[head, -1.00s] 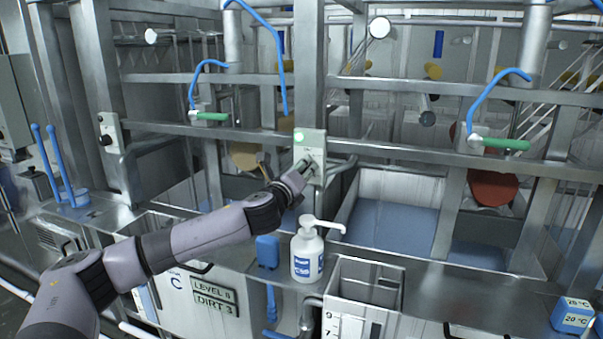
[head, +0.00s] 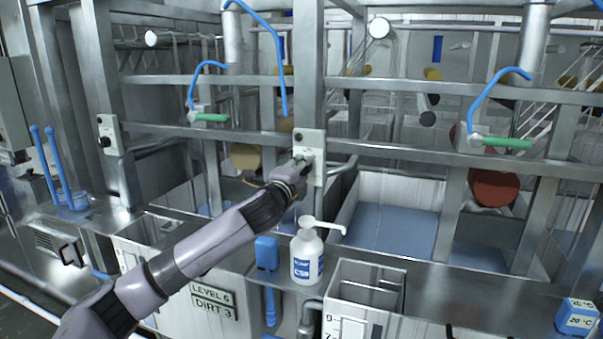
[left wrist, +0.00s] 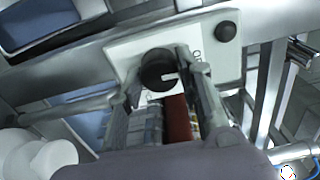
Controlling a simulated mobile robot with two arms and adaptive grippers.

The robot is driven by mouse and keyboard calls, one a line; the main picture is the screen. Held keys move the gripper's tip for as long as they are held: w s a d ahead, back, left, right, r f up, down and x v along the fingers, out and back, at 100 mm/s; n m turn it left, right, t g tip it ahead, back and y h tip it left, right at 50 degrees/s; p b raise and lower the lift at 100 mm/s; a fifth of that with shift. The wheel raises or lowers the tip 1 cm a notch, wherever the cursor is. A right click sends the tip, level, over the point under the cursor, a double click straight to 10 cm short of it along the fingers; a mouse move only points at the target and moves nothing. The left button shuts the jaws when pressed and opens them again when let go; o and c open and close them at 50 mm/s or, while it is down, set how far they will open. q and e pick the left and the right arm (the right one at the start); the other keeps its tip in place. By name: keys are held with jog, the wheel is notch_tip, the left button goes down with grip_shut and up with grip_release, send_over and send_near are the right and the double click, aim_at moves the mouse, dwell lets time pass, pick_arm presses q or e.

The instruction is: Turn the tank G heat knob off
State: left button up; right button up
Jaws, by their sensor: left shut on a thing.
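The heat control panel (head: 318,146) is a pale plate on the central steel post. It carries a round black knob (left wrist: 156,70) with a white pointer mark, seen close in the left wrist view. A small round lamp (head: 298,137) at the panel's top is dark; it also shows in the left wrist view (left wrist: 226,31). My left gripper (head: 301,166) is at the panel, shut on the knob with one finger on each side. In the head view the fingers mostly hide the knob. My right gripper is not in view.
A white pump bottle (head: 307,255) stands on the ledge below the panel. A blue-handled tool (head: 267,255) hangs left of it. A similar panel (head: 108,134) is on the left post. Steel rails and open tanks with blue liquid (head: 395,228) surround the post.

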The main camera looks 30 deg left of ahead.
pick_arm(q)
jog(key=shift+n, duration=0.3)
dwell(0.4)
jog(key=o, duration=1.2)
jog(key=shift+c, duration=0.2)
jog(key=v, duration=1.2)
